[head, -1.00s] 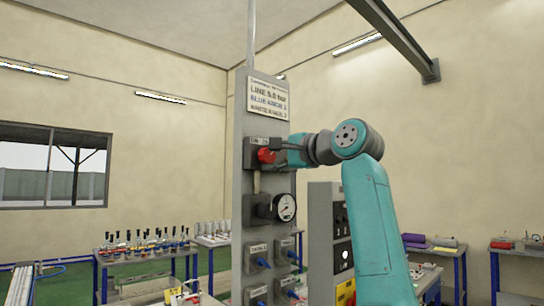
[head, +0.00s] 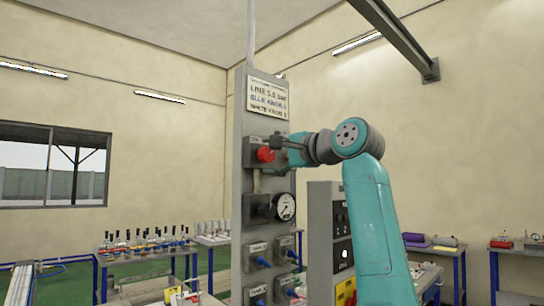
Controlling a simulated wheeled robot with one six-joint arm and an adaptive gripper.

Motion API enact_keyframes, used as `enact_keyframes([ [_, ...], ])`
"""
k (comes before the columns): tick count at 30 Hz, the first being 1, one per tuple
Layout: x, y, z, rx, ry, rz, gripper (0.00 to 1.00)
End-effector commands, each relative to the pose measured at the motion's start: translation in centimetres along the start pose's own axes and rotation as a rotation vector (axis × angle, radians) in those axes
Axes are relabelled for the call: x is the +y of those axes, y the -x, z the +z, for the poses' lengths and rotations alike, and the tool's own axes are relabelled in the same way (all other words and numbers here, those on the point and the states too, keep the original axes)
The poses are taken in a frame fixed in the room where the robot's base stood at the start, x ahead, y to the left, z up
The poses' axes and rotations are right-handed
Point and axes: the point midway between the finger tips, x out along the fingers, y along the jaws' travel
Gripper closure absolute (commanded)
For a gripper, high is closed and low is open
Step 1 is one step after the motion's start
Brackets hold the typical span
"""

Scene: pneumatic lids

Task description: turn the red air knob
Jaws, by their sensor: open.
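The red air knob (head: 265,154) sits on a dark block near the top of a grey upright panel (head: 241,205), below a text sign. My gripper (head: 279,154) is at the panel, just right of the knob, reaching in from the right. It is open. Its fingers are small and dark against the block, so I cannot tell whether they touch the knob.
A pressure gauge (head: 285,206) is below the knob, with several blue-handled valves (head: 262,262) lower down. A grey control box (head: 325,240) stands right of the panel. A bench with bottles (head: 150,253) is at the left.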

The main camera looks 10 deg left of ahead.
Motion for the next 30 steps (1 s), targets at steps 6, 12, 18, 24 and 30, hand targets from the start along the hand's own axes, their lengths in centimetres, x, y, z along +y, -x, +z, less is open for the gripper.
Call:
enact_keyframes([
  [6,0.0,2.8,-0.1,0.002,0.002,-0.002,0.33],
  [12,0.0,6.9,-0.2,0.003,0.002,-0.002,0.33],
  [18,0.1,10.1,-0.1,0.002,0.0,0.0,0.33],
  [24,0.1,11.6,-0.1,0.001,0.0,0.0,0.33],
  [30,0.1,11.8,-0.1,0.0,-0.001,0.001,0.33],
])
